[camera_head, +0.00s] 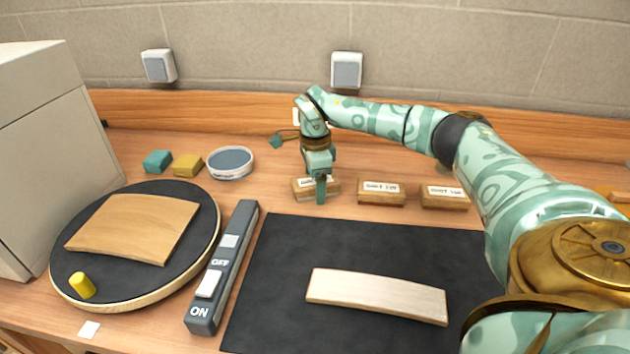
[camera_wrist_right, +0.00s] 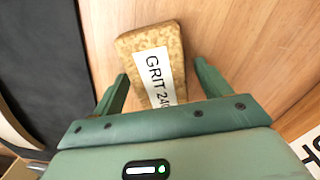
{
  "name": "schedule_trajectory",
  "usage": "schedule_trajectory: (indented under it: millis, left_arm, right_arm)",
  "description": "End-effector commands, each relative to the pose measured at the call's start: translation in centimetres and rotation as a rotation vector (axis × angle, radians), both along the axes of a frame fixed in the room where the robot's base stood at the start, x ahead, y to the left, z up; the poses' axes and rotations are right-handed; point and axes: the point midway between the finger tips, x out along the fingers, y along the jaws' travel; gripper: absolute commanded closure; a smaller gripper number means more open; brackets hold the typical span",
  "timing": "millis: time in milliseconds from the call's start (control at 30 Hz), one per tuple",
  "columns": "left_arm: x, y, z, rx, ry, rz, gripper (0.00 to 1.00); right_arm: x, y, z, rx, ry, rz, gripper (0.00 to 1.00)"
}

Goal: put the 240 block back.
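The 240 block (camera_wrist_right: 150,50) is a tan, speckled sanding block with a white label reading "GRIT 240", the end of it cut off by my gripper body. In the head view the block (camera_head: 333,187) sits on the wooden bench behind the dark mat, leftmost in a row of three labelled blocks. My right gripper (camera_head: 321,188) points down at it. In the right wrist view my right gripper (camera_wrist_right: 161,70) is open, with a finger on each side of the block and gaps visible. My left gripper is not in view.
Two more labelled blocks, a middle one (camera_head: 381,193) and a right one (camera_head: 445,198), stand in the row. A curved pale strip (camera_head: 376,293) lies on the dark mat (camera_head: 350,243). Left are a round disc (camera_head: 190,268) with a curved board (camera_head: 135,228), a switch bar (camera_head: 222,268) and a round tin (camera_head: 230,163).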

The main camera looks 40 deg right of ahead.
Motion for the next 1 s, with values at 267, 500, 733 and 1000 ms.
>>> schedule_trajectory:
  millis: [267,500,733,1000]
  left_arm:
    - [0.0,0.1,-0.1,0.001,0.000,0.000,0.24]
    - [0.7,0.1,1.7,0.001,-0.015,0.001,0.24]
    - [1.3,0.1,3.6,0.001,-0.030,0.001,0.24]
    - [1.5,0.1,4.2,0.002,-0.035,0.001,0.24]
  right_arm:
    - [0.0,0.0,0.2,0.000,-0.001,0.000,0.24]
    - [0.1,0.0,4.9,0.000,-0.008,0.000,0.24]
    - [0.1,0.0,10.1,0.001,-0.005,-0.001,0.24]
    - [0.1,0.0,12.4,0.001,0.000,0.001,0.24]
